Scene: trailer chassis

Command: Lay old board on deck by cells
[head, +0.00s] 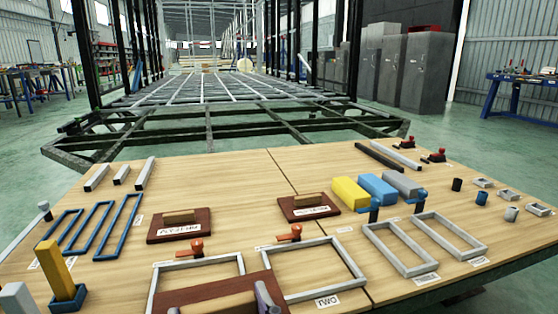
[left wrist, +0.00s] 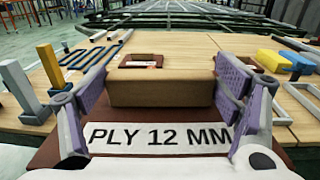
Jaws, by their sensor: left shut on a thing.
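My left gripper (head: 222,304) is shut on the wooden block handle (left wrist: 160,86) of a dark red-brown board (head: 285,304). In the left wrist view the board carries a white label, "PLY 12 MM". In the head view it is at the bottom edge, partly cut off, in front of two white rectangular frames with red clamps, the left frame (head: 241,265) and the right frame (head: 361,270), labelled "TWO". It hides part of their near sides. I cannot tell whether it touches the wooden deck (head: 235,180). My right gripper is not in view.
Two similar boards with handles lie on the deck, one left (head: 153,236) and one right (head: 287,216). Blue frames (head: 103,252) and a yellow post (head: 55,268) stand left. Coloured blocks (head: 350,194) and more white frames (head: 371,236) are right. The deck's middle back is clear.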

